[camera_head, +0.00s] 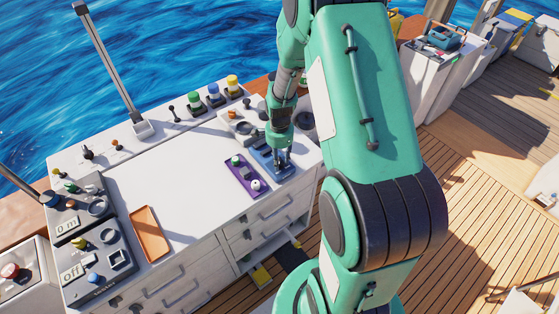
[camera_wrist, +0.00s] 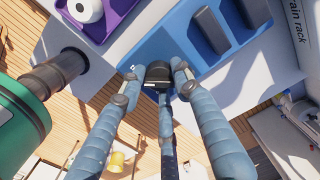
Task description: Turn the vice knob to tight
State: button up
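My gripper (camera_wrist: 157,75) points down at the blue vice block (camera_wrist: 155,48) on the worktop, and its blue fingers run up from the bottom of the wrist view. A dark knob-like part with a pale mark (camera_wrist: 158,72) sits between the fingertips at the block's edge. The fingertips are close on both sides of it; whether they touch it I cannot tell. Two dark upright jaws (camera_wrist: 211,28) stand on the block behind it. In the head view my gripper (camera_head: 282,161) is over the blue block (camera_head: 267,157), and the knob is too small and covered to make out.
A purple tray (camera_head: 241,178) with a green and a white knob stands beside the block, to its left. An orange tray (camera_head: 150,234) and several buttons and control boxes (camera_head: 95,266) share the white worktop (camera_head: 170,165). Its middle is clear. Drawers lie below the front edge.

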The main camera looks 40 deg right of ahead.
jog(key=shift+o, duration=1.1)
notch_tip(320, 180, up, 12)
dwell(0.5)
